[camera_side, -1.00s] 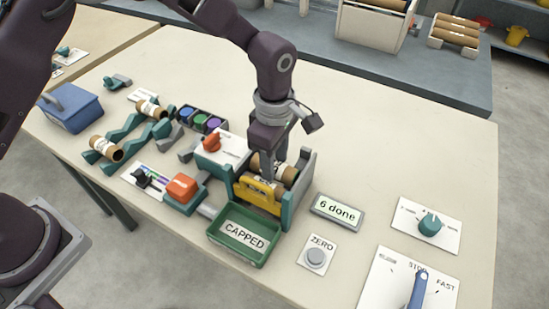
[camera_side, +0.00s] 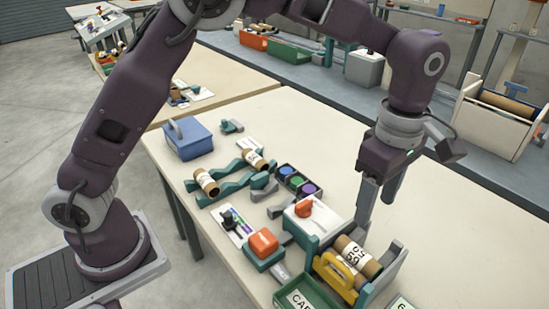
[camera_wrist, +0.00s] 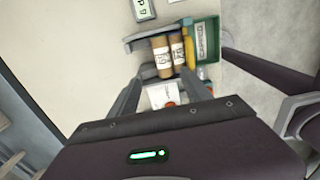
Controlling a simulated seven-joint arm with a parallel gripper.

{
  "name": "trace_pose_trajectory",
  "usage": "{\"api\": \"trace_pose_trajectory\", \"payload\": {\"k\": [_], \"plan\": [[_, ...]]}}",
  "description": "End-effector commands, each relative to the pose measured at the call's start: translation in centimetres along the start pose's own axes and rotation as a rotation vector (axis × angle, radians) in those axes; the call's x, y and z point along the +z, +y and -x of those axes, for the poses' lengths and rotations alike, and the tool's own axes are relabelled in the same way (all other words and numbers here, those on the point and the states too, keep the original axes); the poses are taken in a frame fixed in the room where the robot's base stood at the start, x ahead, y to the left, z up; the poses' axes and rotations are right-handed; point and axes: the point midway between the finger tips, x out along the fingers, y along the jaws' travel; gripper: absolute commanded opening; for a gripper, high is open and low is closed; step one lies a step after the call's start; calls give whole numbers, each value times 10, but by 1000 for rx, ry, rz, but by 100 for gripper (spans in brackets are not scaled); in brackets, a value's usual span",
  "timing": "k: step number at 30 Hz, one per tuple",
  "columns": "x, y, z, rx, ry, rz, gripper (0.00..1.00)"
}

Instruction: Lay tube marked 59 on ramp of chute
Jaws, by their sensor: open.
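Two brown cardboard tubes with white printed labels lie side by side in the teal-and-grey chute (camera_side: 393,264), behind its yellow gate (camera_side: 331,274). They are the nearer tube (camera_side: 347,257) and the farther tube (camera_side: 371,269); both also show in the wrist view, as a left tube (camera_wrist: 161,57) and a right tube (camera_wrist: 178,52). The label print is too small or turned to read surely, so I cannot tell which is marked 59. My gripper (camera_side: 375,212) is open and empty, above and behind the chute, apart from the tubes.
Two more tubes (camera_side: 206,182) and (camera_side: 257,161) rest on teal wavy rails at left. A green CAPPED bin (camera_side: 300,298) is in front.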

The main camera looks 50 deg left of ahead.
Motion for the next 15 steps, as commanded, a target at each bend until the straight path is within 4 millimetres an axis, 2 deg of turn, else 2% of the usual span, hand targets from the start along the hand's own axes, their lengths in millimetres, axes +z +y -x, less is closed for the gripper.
{"api": "trace_pose_trajectory", "payload": {"k": [2,4,7,9,11,12,15], "plan": [[-2,0,3,3,-3,-9,57],[-14,-4,19,22,-17,-62,57],[-54,-25,62,89,-47,-256,57],[-90,-53,93,160,-49,-453,57],[-118,-84,112,228,-27,-636,57],[-136,-107,121,272,4,-765,57],[-169,-164,124,360,120,-1073,57]]}}
